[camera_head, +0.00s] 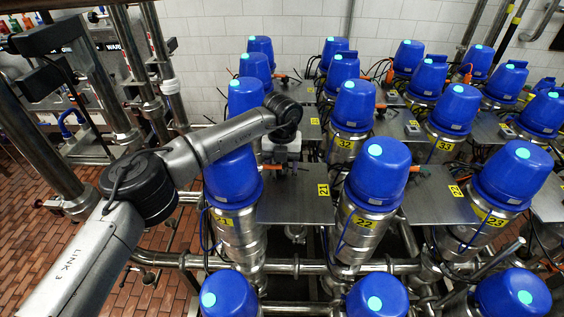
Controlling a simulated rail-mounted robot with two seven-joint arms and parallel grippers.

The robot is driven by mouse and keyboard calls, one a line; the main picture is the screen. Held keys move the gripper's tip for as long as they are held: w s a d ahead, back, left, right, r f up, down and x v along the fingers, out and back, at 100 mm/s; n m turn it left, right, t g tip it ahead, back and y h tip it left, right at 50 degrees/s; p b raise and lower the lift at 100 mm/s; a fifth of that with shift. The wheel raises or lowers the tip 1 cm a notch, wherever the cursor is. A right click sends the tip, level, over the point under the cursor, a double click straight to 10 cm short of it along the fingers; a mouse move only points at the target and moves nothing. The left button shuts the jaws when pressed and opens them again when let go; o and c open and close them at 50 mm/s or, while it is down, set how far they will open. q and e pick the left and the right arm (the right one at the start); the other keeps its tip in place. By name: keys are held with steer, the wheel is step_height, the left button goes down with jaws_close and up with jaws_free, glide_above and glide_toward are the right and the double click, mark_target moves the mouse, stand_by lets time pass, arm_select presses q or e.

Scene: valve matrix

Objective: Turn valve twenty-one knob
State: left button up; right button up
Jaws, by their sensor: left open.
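Valve twenty-one is the blue-capped steel valve (232,182) left of centre, with a yellow label on its body. Beside it is a flat metal plate (290,208) with a yellow label 21 (323,189). My left gripper (287,170) points down over the back part of this plate, just right of the blue cap. It is open, but its fingers are small and hard to make out. I cannot clearly see the knob; the gripper may cover it. I cannot tell whether the fingers touch anything. My right gripper is not in view.
Valve 22 (376,175) stands right of the plate and valve 23 (515,178) further right. More blue-capped valves stand in rows behind and in front. Cables and orange connectors (415,169) stick out between them. Steel pipes (310,268) run below. A pipe frame stands at the left.

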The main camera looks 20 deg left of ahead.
arm_select(q)
steer(key=c, duration=0.9)
